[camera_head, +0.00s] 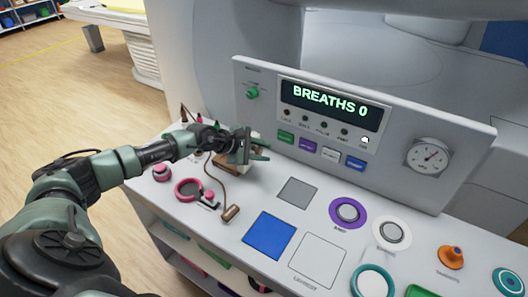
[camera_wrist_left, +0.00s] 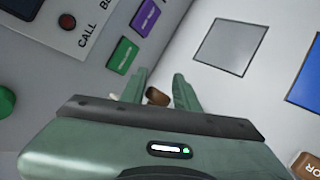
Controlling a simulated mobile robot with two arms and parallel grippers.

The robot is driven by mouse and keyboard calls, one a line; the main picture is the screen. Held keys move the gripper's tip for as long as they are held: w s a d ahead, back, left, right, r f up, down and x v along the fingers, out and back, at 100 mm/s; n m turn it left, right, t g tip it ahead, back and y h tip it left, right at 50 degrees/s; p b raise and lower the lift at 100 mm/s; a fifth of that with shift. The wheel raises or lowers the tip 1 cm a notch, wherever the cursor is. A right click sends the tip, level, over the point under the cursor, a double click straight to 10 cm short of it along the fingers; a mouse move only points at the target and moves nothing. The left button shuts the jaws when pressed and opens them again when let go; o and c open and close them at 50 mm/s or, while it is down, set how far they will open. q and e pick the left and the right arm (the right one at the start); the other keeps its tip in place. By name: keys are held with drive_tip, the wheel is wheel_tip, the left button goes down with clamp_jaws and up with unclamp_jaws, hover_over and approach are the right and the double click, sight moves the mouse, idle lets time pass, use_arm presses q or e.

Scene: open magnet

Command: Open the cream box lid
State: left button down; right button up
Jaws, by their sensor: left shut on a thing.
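My left gripper (camera_head: 262,151) reaches in from the left over the back left of the white counter, close to the panel. A small cream and brown box (camera_head: 227,167) is beneath and beside it, mostly covered by the gripper, so I cannot tell how its lid sits. In the left wrist view, the green fingers of my left gripper (camera_wrist_left: 159,88) are around a small brown piece (camera_wrist_left: 157,97). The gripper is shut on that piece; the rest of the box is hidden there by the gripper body. My right gripper is not in view.
The upright panel (camera_head: 262,115) with a "BREATHS 0" display and buttons stands right behind the gripper. Pink headphones (camera_head: 188,190) and a corded brown handset (camera_head: 231,212) lie in front. Grey (camera_head: 297,193) and blue (camera_head: 269,235) squares to the right are bare.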

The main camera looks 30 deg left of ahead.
use_arm(q)
drive_tip(key=shift+s+f+g, duration=0.3)
drive_tip(key=shift+s+f, duration=0.05)
drive_tip(key=shift+f, duration=0.35)
drive_tip(key=c, duration=1.1)
unclamp_jaws()
drive_tip(key=shift+a, duration=0.3)
drive_tip(key=shift+w+r, duration=0.2)
drive_tip(key=shift+s, duration=0.1)
drive_tip(key=shift+s+a+r, duration=0.2)
drive_tip(key=shift+r, duration=0.05)
drive_tip(key=b+v, duration=0.2)
drive_tip(key=v, duration=0.4)
drive_tip(key=shift+s+f, duration=0.15)
drive_tip(key=shift+s+r, duration=0.25)
drive_tip(key=shift+r, duration=0.15)
